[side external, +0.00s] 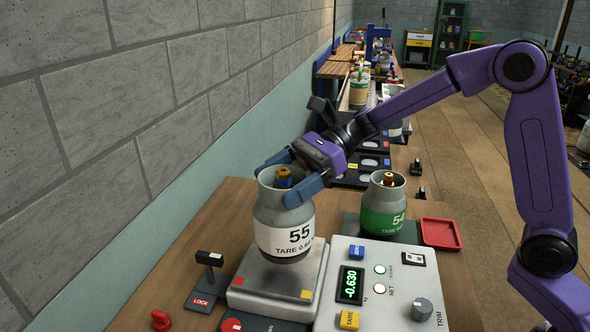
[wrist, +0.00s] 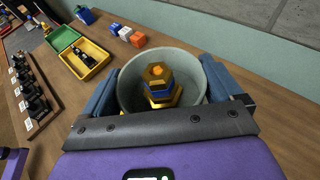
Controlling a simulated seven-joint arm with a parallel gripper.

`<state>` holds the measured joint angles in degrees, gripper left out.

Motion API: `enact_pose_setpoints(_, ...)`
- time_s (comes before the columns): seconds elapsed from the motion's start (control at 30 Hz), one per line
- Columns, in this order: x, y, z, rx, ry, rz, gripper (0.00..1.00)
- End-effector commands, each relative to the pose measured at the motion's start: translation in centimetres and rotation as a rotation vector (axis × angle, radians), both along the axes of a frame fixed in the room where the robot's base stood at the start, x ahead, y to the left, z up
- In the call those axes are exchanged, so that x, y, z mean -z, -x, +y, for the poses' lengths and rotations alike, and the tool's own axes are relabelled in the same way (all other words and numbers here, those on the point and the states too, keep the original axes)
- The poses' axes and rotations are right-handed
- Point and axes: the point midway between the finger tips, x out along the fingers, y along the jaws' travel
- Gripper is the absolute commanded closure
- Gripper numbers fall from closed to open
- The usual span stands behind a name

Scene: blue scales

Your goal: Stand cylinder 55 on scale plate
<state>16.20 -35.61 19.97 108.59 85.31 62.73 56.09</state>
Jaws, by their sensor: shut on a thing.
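Cylinder 55 (side external: 283,228) is grey-green with a white label reading "55 TARE". It is upright over the scale plate (side external: 246,288); I cannot tell whether its base touches the plate. My gripper (side external: 295,182) is shut on the cylinder's collar, one blue finger on each side. In the wrist view the collar (wrist: 127,92) sits between the fingers, with a brass valve (wrist: 158,85) inside it. The scale's display (side external: 350,285) reads -0.630.
A green cylinder 54 (side external: 383,208) stands behind the control panel (side external: 388,262). A red tray (side external: 440,233) is to its right. A LOCK lever (side external: 208,272) is left of the plate. The wrist view shows a yellow-green tray (wrist: 83,60) and several small blocks (wrist: 127,34).

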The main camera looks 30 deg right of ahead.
Motion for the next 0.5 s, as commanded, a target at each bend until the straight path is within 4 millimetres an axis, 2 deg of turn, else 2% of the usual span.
enact_pose_setpoints(0.17, 0.3, -0.5, 0.3, 0.000, -0.006, -0.004, 0.92)
enact_pose_setpoints(0.5, 3.5, -0.7, 0.5, -0.001, -0.007, -0.003, 0.92)
